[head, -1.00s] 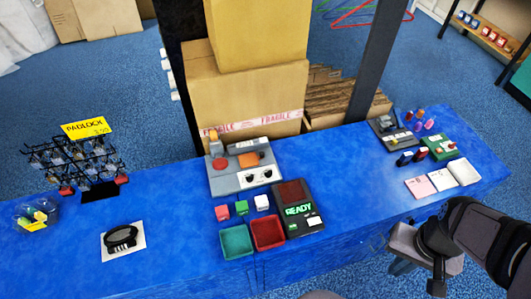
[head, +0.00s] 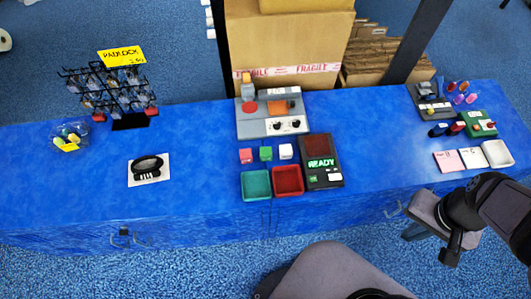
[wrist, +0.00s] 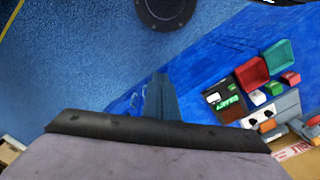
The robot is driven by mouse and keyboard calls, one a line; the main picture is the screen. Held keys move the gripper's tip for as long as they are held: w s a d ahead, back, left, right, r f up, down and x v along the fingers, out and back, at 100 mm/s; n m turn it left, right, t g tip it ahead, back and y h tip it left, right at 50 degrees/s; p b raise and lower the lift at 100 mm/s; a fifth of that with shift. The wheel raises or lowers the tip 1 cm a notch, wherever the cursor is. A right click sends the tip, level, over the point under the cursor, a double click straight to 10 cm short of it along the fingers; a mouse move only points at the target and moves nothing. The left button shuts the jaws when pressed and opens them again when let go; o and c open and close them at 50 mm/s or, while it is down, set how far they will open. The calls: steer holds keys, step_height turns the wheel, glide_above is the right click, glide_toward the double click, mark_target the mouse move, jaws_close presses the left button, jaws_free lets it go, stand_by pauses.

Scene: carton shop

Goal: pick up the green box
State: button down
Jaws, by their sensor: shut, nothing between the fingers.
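The green box (head: 266,153) is a small cube on the blue counter, between a pinkish-red cube (head: 245,155) and a white cube (head: 286,151). In the wrist view the green box (wrist: 273,88) is small, at the right. My gripper (head: 413,233) is in front of the counter's near edge, well to the right of the green box and apart from it. In the wrist view its narrow grey fingers (wrist: 159,98) are together and empty.
A green tray (head: 257,185) and a red tray (head: 288,181) lie just in front of the cubes. A dark READY device (head: 322,162) stands to their right, a grey control panel (head: 272,115) behind. A padlock rack (head: 110,92) is at the left.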

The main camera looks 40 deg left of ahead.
stand_by(0.3)
steer(key=c, duration=1.2)
jaws_free()
steer(key=shift+o, duration=0.2)
steer(key=w+a+f+n+t+b, duration=0.1)
steer(key=w+a+f+n+b, duration=0.2)
steer(key=w+a+f+b, duration=0.45)
steer(key=n+t+y+b, duration=0.25)
steer(key=n+b, duration=0.25)
steer(key=b, duration=1.4)
glide_above(266, 151)
steer(key=s+d, duration=0.2)
step_height(266, 151, down, 9)
steer(key=shift+y, duration=0.25)
steer(key=shift+x, duration=3.85)
